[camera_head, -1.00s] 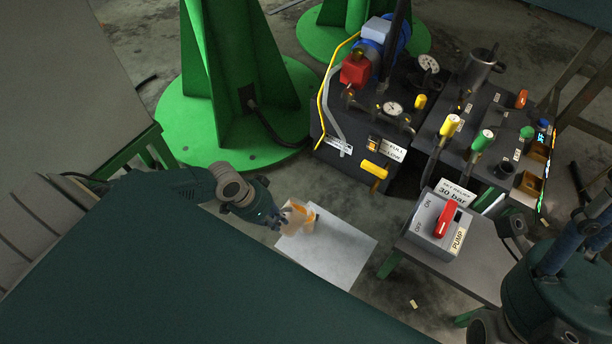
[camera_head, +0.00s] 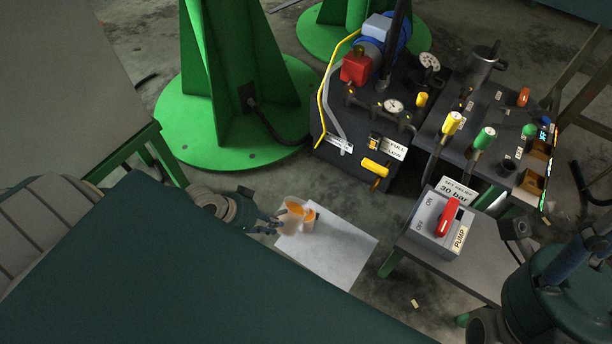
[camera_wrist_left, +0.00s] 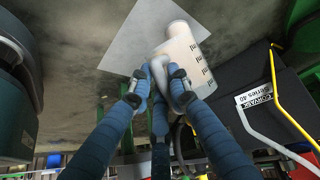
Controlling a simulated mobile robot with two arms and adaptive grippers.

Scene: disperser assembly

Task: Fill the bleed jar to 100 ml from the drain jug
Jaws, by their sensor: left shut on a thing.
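My left gripper (camera_head: 276,222) is shut on the drain jug (camera_head: 291,211), a pale see-through vessel with orange liquid in it, at the edge of the white sheet. A smaller see-through vessel with orange in it, apparently the bleed jar (camera_head: 309,218), is close on the jug's right; I cannot tell whether they touch. In the left wrist view, the fingers (camera_wrist_left: 157,86) close at a curved pale part in front of a clear cylinder with dark scale marks (camera_wrist_left: 190,60). The liquid level cannot be read.
The white sheet (camera_head: 330,255) is bare to the right of the vessels. A pump switch box (camera_head: 440,222) with a red handle stands on a small table at right. The black hydraulic unit (camera_head: 375,150) and a green column base (camera_head: 235,115) stand behind. A dark green surface (camera_head: 180,280) fills the front left.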

